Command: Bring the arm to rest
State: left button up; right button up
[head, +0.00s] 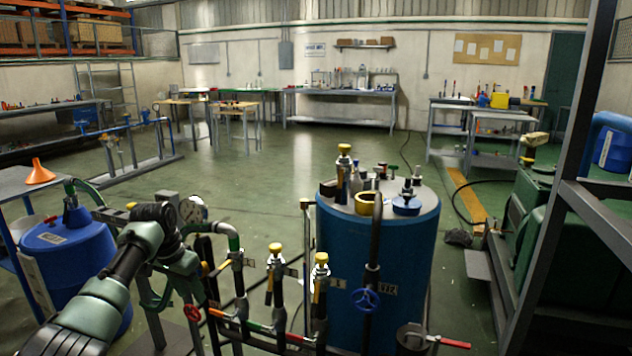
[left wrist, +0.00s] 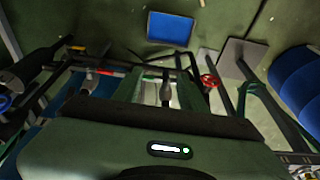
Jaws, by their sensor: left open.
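My left arm comes in from the lower left of the head view, green and black. Its gripper (head: 188,262) hangs by the left end of the pipe rack (head: 245,324), beside a round gauge (head: 192,209). In the left wrist view the gripper (left wrist: 163,88) is open, its two green fingers apart, with nothing seen held between them. Pipes and a valve lie beyond the fingers; I cannot tell whether they touch. My right gripper is not in view.
A blue tank (head: 340,275) stands right of the arm, and a blue drum (head: 63,262) stands to its left. Yellow-topped valves (head: 275,263) rise from the rack. A dark metal frame (head: 555,200) is at the right. Open green floor (head: 255,185) lies behind.

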pick_arm(q)
jog(key=s+d+f, duration=0.2)
jog(key=f, duration=0.6)
jog(key=s+d+f, duration=0.2)
jog(key=f, duration=0.6)
jog(key=s+d+f, duration=0.3)
jog(key=s+f, duration=0.8)
jog(key=s, duration=0.1)
jog(key=s+d+f, duration=0.3)
jog(key=s+f, duration=0.9)
jog(key=s+a+f+p, duration=0.1)
jog(key=s+p, duration=0.7)
jog(key=s, duration=1)
jog(key=s+a+f+n+g+p, duration=0.1)
jog(key=s+f+p, duration=0.2)
jog(key=s+p, duration=0.5)
jog(key=s, duration=0.9)
jog(key=shift+s+a+f+n+g+y, duration=0.3)
jog(key=shift+s+a+f+y, duration=0.1)
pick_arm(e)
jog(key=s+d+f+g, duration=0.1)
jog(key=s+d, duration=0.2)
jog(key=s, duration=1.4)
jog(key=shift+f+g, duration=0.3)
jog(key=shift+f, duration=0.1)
